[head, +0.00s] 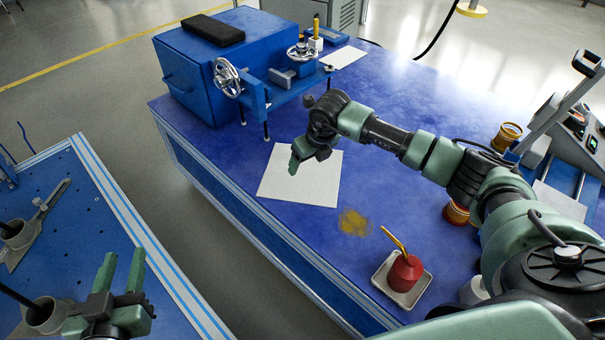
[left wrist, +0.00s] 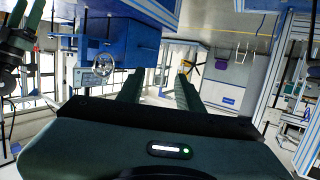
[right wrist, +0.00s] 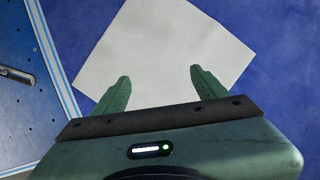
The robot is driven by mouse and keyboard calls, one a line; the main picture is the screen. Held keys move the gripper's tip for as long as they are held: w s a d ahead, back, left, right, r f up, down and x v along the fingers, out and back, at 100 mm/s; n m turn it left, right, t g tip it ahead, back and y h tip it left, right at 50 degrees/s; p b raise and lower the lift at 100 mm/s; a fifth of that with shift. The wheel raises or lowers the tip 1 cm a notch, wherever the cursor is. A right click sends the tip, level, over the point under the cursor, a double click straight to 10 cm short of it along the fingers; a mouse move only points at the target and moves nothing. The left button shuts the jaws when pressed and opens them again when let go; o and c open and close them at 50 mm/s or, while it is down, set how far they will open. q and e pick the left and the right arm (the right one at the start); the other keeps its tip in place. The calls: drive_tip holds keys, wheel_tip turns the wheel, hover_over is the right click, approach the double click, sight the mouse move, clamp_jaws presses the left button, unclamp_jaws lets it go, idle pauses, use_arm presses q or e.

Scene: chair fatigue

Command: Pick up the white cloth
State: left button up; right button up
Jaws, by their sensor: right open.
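The white cloth (head: 312,190) lies flat on the blue table in the head view, between the blue machine and a yellowish stain. It also fills the upper middle of the right wrist view (right wrist: 160,50). My right gripper (head: 293,167) is over the cloth's upper left part, fingers pointing down. In the right wrist view its two fingers (right wrist: 158,85) are apart with nothing between them, and the cloth lies beyond them. My left gripper (head: 121,272) is at the lower left over the other bench, its two fingers apart and empty. The left wrist view (left wrist: 155,88) also shows these fingers apart.
A blue machine with a handwheel (head: 228,78) stands behind the cloth. A yellowish stain (head: 354,222) is on the blue table (head: 400,95). A red oil can (head: 405,273) sits in a tray (head: 383,283) to the right. A floor gap separates the two benches.

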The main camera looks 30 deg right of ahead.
sight(302, 172)
drive_tip(key=b+x, duration=0.2)
drive_tip(key=x, duration=0.1)
drive_tip(key=shift+f, duration=0.1)
use_arm(q)
wheel_tip(302, 172, up, 12)
drive_tip(key=d+t+h, duration=0.1)
drive_tip(key=t+h, duration=0.1)
drive_tip(key=t, duration=0.4)
drive_tip(key=shift+s+d+f+t, duration=0.15)
drive_tip(key=shift+s+d+t, duration=0.1)
drive_tip(key=shift+t, duration=0.15)
drive_tip(key=shift+h, duration=0.3)
use_arm(e)
drive_tip(key=shift+f, duration=0.1)
drive_tip(key=shift+c, duration=0.2)
drive_tip(key=shift+f, duration=0.1)
clamp_jaws()
use_arm(q)
drive_tip(key=shift+r, duration=0.2)
